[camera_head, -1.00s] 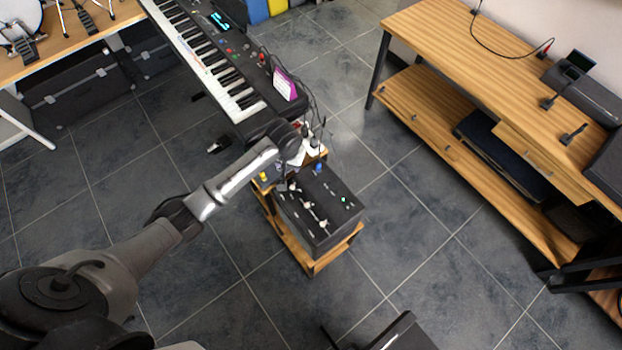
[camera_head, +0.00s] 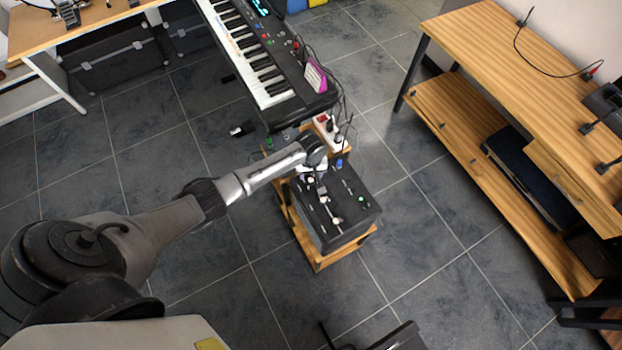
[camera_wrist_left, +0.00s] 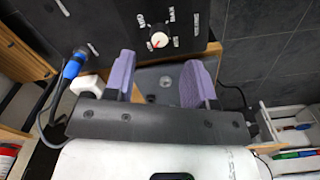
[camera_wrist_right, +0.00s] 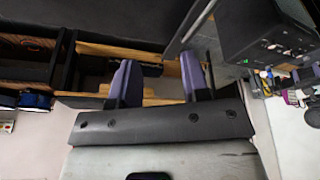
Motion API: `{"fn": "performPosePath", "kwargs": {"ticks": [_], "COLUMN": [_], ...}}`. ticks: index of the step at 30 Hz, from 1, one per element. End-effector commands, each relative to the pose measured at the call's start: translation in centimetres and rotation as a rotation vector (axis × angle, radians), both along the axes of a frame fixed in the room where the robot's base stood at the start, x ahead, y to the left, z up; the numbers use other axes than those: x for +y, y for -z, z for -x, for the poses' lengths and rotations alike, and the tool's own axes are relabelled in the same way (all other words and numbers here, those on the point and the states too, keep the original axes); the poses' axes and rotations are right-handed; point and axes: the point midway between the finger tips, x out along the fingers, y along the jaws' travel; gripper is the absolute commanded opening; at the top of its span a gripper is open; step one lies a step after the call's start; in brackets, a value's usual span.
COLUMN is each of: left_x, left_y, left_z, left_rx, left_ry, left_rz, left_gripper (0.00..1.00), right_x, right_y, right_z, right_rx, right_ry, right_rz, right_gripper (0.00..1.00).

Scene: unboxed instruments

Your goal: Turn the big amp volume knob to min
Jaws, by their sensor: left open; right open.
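The big amp (camera_head: 350,207) is a dark box on a low wooden stand, with several pale knobs and a green light on its upper panel. My left gripper (camera_head: 317,178) is over the panel's far-left part, and its fingers are hard to make out there. In the left wrist view, my left gripper (camera_wrist_left: 160,72) is open and empty, with purple fingers apart. My right gripper (camera_wrist_right: 158,65) is open and empty, away from the panel.
A keyboard (camera_head: 262,62) and a power strip (camera_head: 328,128) with cables are just beyond the amp. A wooden desk (camera_head: 500,65) stands at the right. A blue plug (camera_wrist_left: 72,66) with a cable is left of the left fingers.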

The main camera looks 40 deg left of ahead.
Motion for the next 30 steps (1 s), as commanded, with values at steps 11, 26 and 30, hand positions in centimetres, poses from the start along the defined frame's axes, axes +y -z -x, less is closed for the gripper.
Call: {"fn": "performPosePath", "kwargs": {"ticks": [11,26,30], "left_x": [0.0,0.0,0.0], "left_y": [4.9,5.6,5.6], "left_z": [0.0,0.0,0.0], "left_rx": [0.001,-0.001,-0.001], "left_ry": [0.0,0.001,0.001], "left_rz": [0.001,0.001,0.001], "left_gripper": [0.5,0.49,0.36], "right_x": [0.2,0.0,-0.1], "right_y": [1.2,1.3,1.3], "right_z": [0.0,0.0,0.0], "right_rx": [0.0,0.001,0.0], "right_ry": [0.004,-0.001,-0.004], "right_rz": [-0.008,0.0,0.005], "right_gripper": [0.43,0.43,0.43]}}
